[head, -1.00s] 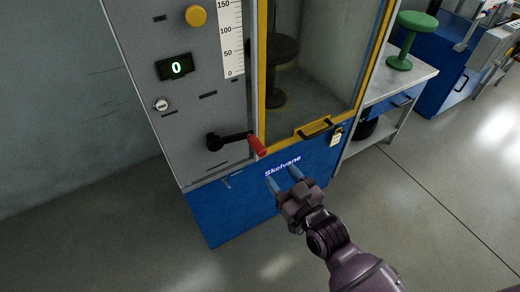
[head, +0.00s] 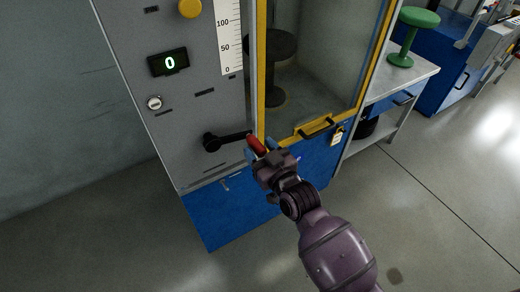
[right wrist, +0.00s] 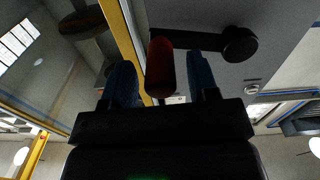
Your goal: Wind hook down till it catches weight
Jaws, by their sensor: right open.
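The winding crank has a black arm (head: 228,139) on the grey panel and a red handle (head: 256,144). My right gripper (head: 260,146) is at the red handle. In the right wrist view the red handle (right wrist: 160,68) lies between the two blue fingers of my open right gripper (right wrist: 163,82), with gaps on both sides. My left gripper is not in view.
The display (head: 168,63) reads 0, beside a white scale (head: 229,40). A yellow door handle (head: 314,127) is right of my gripper. Floor is clear at right.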

